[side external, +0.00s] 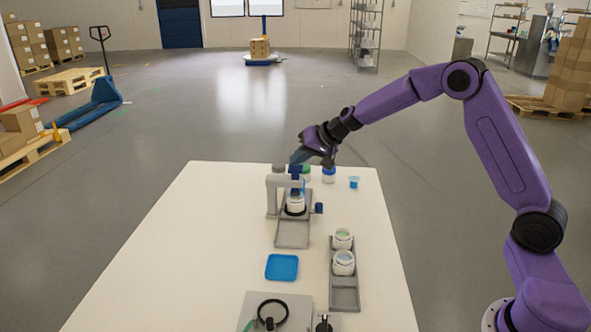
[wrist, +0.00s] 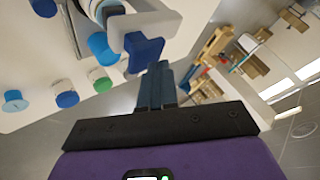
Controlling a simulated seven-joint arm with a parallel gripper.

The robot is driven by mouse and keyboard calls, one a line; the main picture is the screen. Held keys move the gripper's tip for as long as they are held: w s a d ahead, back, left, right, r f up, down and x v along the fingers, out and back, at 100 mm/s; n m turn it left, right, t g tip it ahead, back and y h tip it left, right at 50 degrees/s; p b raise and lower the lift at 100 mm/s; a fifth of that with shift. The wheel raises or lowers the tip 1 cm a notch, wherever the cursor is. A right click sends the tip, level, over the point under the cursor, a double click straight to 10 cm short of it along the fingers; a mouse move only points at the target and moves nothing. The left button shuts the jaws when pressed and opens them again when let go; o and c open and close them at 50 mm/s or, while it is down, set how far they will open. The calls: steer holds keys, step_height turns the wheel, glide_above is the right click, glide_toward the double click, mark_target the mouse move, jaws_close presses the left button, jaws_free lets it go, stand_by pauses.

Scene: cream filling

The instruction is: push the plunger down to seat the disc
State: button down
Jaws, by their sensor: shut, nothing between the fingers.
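A grey press frame (side external: 272,198) stands on the table and holds a blue plunger (side external: 296,173). A white jar (side external: 296,204) stands under the plunger inside the frame. My gripper (side external: 297,158) is just above the plunger's top, with its fingers together and empty. In the wrist view the shut fingertips (wrist: 158,70) lie close to the blue plunger head (wrist: 144,52) beside the grey frame (wrist: 150,22). I cannot tell whether they touch it. The disc is not visible; the jar's mouth is hidden by the plunger and frame.
A grey tray (side external: 345,297) with two white jars stands at the front right, and a blue tray (side external: 282,267) lies left of it. A blue knob (side external: 319,208) sticks out at the press's right. Several small lidded pots (wrist: 67,99) stand behind the press. The table's left side is clear.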

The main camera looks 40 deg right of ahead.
steer(key=shift+f, duration=0.45)
stand_by(0.3)
steer(key=shift+r, duration=1.4)
steer(key=shift+r, duration=0.1)
step_height(320, 180, up, 6)
steer(key=shift+f, duration=0.1)
stand_by(0.5)
